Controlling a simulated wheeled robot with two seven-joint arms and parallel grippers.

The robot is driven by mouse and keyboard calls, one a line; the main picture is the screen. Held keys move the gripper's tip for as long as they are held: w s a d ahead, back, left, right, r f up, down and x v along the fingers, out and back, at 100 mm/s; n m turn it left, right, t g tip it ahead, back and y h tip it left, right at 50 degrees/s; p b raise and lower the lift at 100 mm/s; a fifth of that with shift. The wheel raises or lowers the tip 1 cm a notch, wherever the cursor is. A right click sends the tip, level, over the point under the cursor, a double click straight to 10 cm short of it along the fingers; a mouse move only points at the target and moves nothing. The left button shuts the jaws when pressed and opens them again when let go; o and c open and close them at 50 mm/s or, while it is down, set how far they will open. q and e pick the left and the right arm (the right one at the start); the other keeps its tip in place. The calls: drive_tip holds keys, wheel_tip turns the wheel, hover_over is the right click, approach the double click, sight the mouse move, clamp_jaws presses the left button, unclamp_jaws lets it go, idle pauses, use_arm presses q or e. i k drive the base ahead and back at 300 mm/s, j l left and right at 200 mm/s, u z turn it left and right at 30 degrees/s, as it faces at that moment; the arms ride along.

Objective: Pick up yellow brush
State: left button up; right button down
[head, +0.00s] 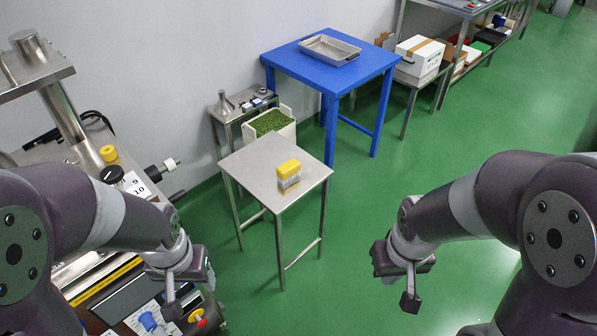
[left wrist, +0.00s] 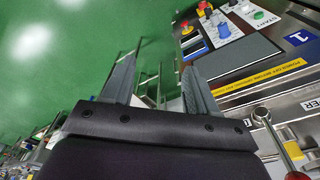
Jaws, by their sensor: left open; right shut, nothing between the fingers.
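The yellow brush (head: 288,172) has a yellow top and pale bristles below. It stands on a small steel table (head: 258,188) in the middle of the head view, with nothing touching it. My left gripper (head: 190,296) is open and empty, low and to the left of the table; its two fingers show in the left wrist view (left wrist: 160,85). My right gripper (head: 402,290) is shut and empty, over the green floor to the right of the table. The brush cannot be made out in the left wrist view.
A machine with a control panel (head: 160,318) lies at the left, close to my left gripper. A blue table (head: 300,62) with a metal tray (head: 330,50) stands behind the steel table, beside a white bin of green material (head: 270,122). Green floor (head: 400,170) is clear at right.

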sight(291, 169)
drive_tip(key=u, duration=2.2)
drive_tip(key=z, duration=2.2)
drive_tip(key=i+l+u, duration=0.15)
drive_tip(key=i+l, duration=0.15)
drive_tip(key=i+l+u, duration=0.1)
drive_tip(key=i+l, duration=0.2)
drive_tip(key=i+l+u, duration=0.15)
drive_tip(key=i+l, duration=0.2)
drive_tip(key=i+l+u, duration=0.15)
drive_tip(key=i+l, duration=0.2)
drive_tip(key=i+l+u, duration=0.15)
drive_tip(key=l, duration=0.25)
drive_tip(key=i+l+u, duration=0.1)
drive_tip(key=i+l, duration=0.25)
drive_tip(key=i+l+u, duration=0.15)
drive_tip(key=l, duration=0.45)
drive_tip(key=i+j, duration=0.05)
drive_tip(key=i, duration=0.05)
